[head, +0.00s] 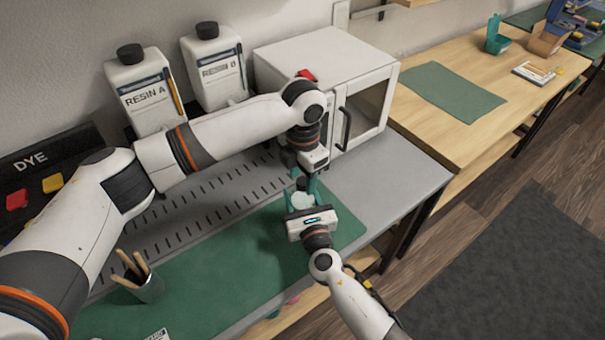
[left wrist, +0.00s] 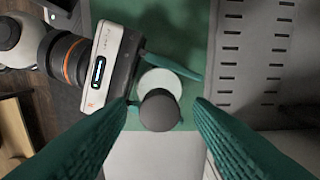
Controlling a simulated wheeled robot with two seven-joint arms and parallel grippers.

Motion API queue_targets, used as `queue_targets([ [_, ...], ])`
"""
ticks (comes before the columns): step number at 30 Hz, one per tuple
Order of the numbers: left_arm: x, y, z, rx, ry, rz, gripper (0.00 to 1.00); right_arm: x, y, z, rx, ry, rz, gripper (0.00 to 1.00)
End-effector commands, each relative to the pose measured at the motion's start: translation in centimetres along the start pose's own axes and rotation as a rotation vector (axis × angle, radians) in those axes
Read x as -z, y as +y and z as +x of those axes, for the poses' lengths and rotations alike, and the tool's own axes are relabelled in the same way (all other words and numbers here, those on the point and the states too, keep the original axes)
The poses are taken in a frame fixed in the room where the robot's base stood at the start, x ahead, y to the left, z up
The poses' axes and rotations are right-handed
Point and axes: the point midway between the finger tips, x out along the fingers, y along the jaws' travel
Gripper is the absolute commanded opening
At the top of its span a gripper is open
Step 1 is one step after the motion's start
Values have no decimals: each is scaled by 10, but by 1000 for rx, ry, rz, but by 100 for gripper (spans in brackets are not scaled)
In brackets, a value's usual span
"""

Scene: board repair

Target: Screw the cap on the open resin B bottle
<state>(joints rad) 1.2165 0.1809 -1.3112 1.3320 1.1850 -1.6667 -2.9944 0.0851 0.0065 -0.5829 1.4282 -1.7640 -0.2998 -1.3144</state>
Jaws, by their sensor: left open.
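A small white bottle (head: 302,202) stands over the green mat, with a dark round cap (head: 301,184) at its top. In the left wrist view the cap (left wrist: 160,110) overlaps the pale bottle (left wrist: 158,82); whether it is seated on the thread cannot be seen. My right gripper (head: 302,197) has its teal fingers around the bottle's body. My left gripper (left wrist: 165,108) is above, open, with one finger on each side of the cap and gaps between. No label shows on this bottle. A large bottle labelled Resin B (head: 217,72) stands at the back with a black cap on.
A Resin A bottle (head: 142,92) stands beside the large Resin B bottle. A white oven-like box (head: 325,62) is close behind my left gripper. A cup of sticks (head: 145,285) stands on the green mat (head: 215,285). The dye rack (head: 45,180) is at far left.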

Motion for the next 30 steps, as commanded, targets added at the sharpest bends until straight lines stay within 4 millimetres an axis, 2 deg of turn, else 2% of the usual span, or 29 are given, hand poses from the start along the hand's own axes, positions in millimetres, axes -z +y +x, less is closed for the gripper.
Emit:
queue_targets([
  [5,0,0,-7,1,2,0,47,0,0,0,0,-1,0,0],
  [12,0,0,-38,1,2,-1,47,-1,0,0,0,-1,0,0],
  [15,0,0,-45,0,1,-1,47,-1,0,0,0,-1,0,0],
  [21,0,0,-45,0,0,-1,47,-1,0,0,0,-1,0,0],
  [22,0,0,-45,-1,0,-1,44,-1,0,0,0,-1,0,0],
  [25,0,0,-45,-1,0,-15,43,-1,0,0,0,-1,0,0],
  [30,0,0,-46,-1,0,-165,43,-1,0,0,0,-1,0,0],
])
